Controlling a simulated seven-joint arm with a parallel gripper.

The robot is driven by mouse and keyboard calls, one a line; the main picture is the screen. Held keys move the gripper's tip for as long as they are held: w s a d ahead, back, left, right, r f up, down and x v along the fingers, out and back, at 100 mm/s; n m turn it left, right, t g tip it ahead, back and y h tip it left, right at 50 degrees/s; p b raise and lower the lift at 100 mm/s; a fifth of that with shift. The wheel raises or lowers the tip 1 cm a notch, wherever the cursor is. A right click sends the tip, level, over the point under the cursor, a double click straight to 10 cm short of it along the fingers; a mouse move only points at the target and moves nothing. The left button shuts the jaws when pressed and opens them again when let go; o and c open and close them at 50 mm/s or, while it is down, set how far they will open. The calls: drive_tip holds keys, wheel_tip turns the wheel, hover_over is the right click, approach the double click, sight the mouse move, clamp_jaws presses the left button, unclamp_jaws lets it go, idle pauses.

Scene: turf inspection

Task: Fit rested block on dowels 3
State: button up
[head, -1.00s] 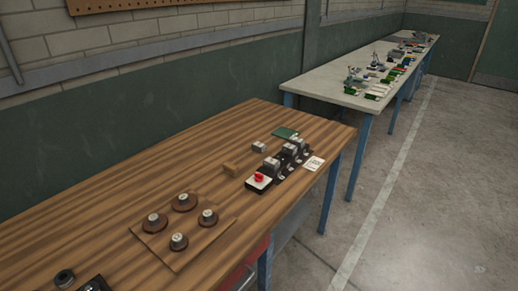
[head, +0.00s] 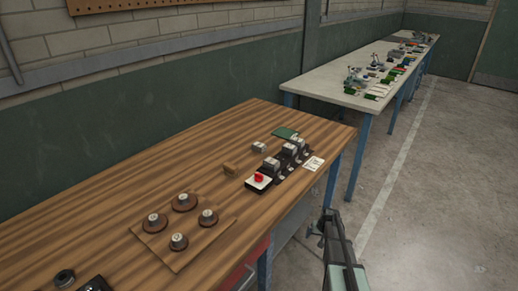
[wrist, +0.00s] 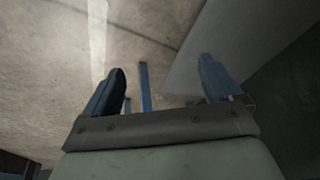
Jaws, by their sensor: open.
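A small grey block (head: 259,147) sits alone on the wooden table. Beside it a row of dark fixtures (head: 281,171) carries several grey blocks, the nearest one (head: 271,164) behind a red button. Dowels are too small to make out, and I cannot tell which block or fixture is number 3. My gripper (head: 324,224) is at the lower right in the head view, off the table's right edge and apart from all blocks. In the wrist view my gripper (wrist: 163,72) has its two fingers wide apart with nothing between them; that view shows floor and table legs.
The red button box (head: 258,182), a brown block (head: 230,168), a white card (head: 314,163) and a green piece (head: 284,133) are near the fixtures. A board (head: 190,243) with several round knobbed discs lies closer.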

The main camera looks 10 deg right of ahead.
drive_tip(key=w+d+r+m+t+h, duration=0.2)
drive_tip(key=w+d+r+t, duration=0.3)
drive_tip(key=w+d+r, duration=1.7)
drive_tip(key=r, duration=0.5)
drive_tip(key=w+d+r, duration=0.2)
drive_tip(key=d+r, duration=0.1)
drive_tip(key=r, duration=0.5)
wheel_tip(320, 180, up, 12)
drive_tip(key=m+g+y, duration=0.2)
drive_tip(key=m+g, duration=0.2)
drive_tip(key=g, duration=0.4)
hover_over(259, 144)
drive_tip(key=f, duration=1.2)
drive_tip(key=shift+s+f, duration=0.2)
drive_tip(key=shift+f, duration=0.15)
drive_tip(key=c, duration=1.1)
wheel_tip(259, 144, up, 9)
drive_tip(key=shift+f, duration=0.1)
drive_tip(key=shift+c, duration=0.2)
drive_tip(key=shift+s+r, duration=0.1)
drive_tip(key=shift+r, duration=0.3)
drive_tip(key=s+d+r, duration=0.1)
drive_tip(key=s+d, duration=0.6)
drive_tip(key=s, duration=0.5)
drive_tip(key=shift+d+r, duration=0.2)
